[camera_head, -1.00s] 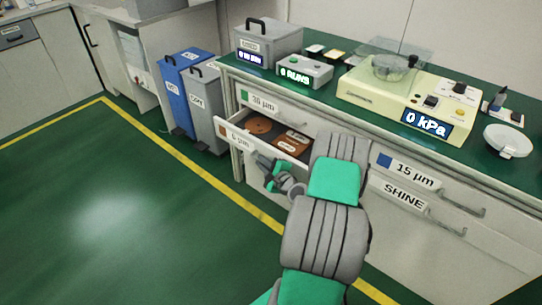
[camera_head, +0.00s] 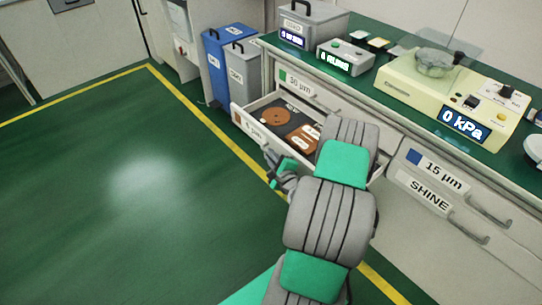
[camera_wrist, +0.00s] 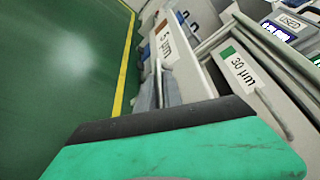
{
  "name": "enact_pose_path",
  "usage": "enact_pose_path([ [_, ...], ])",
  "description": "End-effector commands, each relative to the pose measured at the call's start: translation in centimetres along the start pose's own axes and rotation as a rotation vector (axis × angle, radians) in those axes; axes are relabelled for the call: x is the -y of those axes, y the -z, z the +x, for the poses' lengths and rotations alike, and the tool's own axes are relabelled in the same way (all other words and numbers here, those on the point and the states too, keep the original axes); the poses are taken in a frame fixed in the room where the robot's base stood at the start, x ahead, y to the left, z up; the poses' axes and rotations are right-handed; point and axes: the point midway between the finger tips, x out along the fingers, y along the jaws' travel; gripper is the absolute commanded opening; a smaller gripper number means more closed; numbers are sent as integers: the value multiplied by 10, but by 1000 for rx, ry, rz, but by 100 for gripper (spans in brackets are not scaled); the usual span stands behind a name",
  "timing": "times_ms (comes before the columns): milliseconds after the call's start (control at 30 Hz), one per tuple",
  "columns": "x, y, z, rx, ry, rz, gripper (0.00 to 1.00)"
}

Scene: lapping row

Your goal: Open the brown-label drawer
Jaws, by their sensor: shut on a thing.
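The brown-label drawer (camera_head: 246,118) stands pulled out from the cabinet under the green counter. Its brown square and "5 µm" label show on its front, and also in the wrist view (camera_wrist: 163,42). Inside lie a round brown disc (camera_head: 276,115) and a brown plate (camera_head: 303,138). My gripper (camera_head: 274,170) is at the drawer's front, shut on its handle; my arm hides the handle and the drawer's right end. In the wrist view my gripper's fingers (camera_wrist: 158,88) reach to the drawer front.
The green-label 30 µm drawer (camera_head: 310,92) above is shut. The blue-label 15 µm drawer (camera_head: 437,170) and the SHINE drawer (camera_head: 428,194) are to the right. Blue (camera_head: 217,62) and grey (camera_head: 243,75) bins stand left of the cabinet. The green floor (camera_head: 110,200) in front is clear.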

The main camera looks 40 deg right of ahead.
Motion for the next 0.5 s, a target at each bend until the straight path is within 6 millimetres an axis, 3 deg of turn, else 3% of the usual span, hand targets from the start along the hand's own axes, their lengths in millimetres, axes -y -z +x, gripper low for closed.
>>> enact_pose_path([
  [33,0,0,0,-1,0,0,0],
  [67,0,0,0,-1,0,0,12],
  [167,0,0,0,0,0,0,20],
  [400,0,-1,-1,1,-1,0,20],
  [500,0,0,-10,-1,-2,3,20],
])
